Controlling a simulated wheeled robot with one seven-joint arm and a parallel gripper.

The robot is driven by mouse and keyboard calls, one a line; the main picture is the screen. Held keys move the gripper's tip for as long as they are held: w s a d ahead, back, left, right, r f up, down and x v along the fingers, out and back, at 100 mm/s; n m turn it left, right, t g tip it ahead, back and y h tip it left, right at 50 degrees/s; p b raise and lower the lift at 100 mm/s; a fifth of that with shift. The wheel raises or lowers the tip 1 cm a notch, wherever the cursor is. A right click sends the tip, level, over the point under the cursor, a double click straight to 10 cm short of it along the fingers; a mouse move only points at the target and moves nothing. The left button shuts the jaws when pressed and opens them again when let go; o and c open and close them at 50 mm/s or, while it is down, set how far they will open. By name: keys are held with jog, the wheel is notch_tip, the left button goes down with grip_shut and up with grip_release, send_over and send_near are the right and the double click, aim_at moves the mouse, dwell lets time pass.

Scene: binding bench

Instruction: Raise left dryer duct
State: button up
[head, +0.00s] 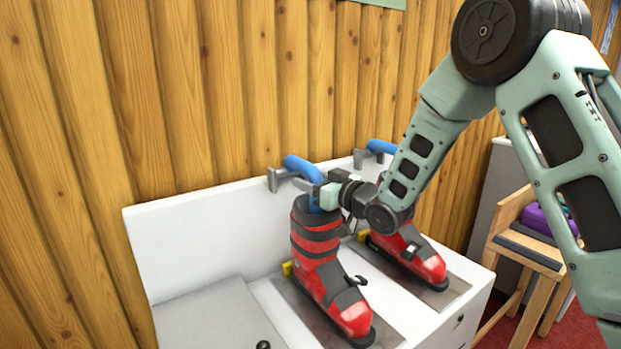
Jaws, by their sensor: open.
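The left dryer duct (303,168) is a blue bent pipe on a grey bracket at the back panel of the white bench. Its lower end goes down into the top of the left red and black ski boot (322,262). My gripper (318,192) is at the duct just above that boot's cuff, with its jaws open. The fingers are small and partly hidden, so I cannot tell whether they touch the duct. The right dryer duct (381,147) is a second blue pipe, partly hidden behind my arm.
The right red boot (418,256) stands on the bench, partly behind my wrist. The white bench (205,312) is bare at the left, with a small black knob at its front. A wooden chair (527,245) holding a purple item is at the right.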

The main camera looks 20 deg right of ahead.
jog(key=shift+w+a, duration=0.15)
jog(key=shift+w, duration=0.15)
